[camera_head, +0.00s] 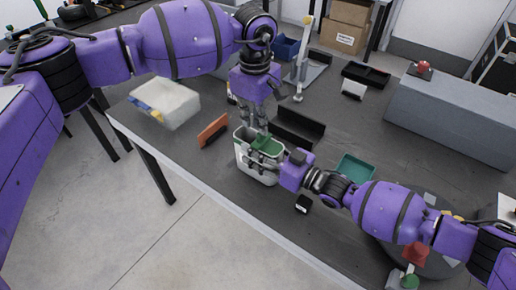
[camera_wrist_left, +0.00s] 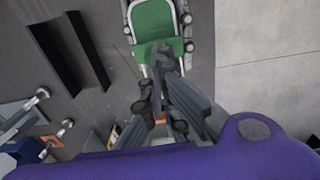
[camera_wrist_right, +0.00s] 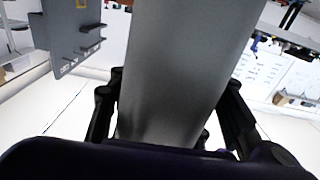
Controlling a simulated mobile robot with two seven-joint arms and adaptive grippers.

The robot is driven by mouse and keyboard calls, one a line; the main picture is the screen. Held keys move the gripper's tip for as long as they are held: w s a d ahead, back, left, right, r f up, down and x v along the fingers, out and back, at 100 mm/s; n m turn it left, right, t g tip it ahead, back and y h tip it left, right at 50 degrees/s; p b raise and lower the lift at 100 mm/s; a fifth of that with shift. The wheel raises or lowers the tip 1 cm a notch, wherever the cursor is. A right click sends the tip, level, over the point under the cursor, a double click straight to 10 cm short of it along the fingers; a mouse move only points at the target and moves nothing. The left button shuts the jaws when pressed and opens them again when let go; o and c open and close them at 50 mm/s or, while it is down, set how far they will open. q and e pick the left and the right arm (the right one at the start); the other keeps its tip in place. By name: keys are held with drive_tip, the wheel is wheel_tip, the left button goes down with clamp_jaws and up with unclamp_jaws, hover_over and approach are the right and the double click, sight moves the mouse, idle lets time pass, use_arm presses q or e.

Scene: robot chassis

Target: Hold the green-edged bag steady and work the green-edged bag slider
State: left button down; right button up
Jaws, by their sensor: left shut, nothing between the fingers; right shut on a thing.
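The green-edged bag (camera_head: 244,160) stands upright on the dark table, a pale body with green at its top. Its green top also shows in the left wrist view (camera_wrist_left: 155,22). My right gripper (camera_head: 262,160) is shut on the bag's side from the right; a grey surface (camera_wrist_right: 180,70) fills the space between its fingers in the right wrist view. My left gripper (camera_head: 262,138) points down at the bag's top, shut and empty. Its fingertips (camera_wrist_left: 163,50) are at the green edge; I cannot tell whether they touch it. The slider cannot be made out separately.
A teal tray (camera_head: 355,168) and a small black box (camera_head: 303,204) are to the right. The table's front edge is close.

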sight(263, 145)
use_arm(q)
drive_tip(key=shift+s+d+f, duration=0.95)
drive_tip(key=shift+a, duration=0.1)
drive_tip(key=shift+w+a, duration=0.4)
wheel_tip(263, 145, up, 8)
drive_tip(key=shift+w, duration=0.2)
idle(0.6)
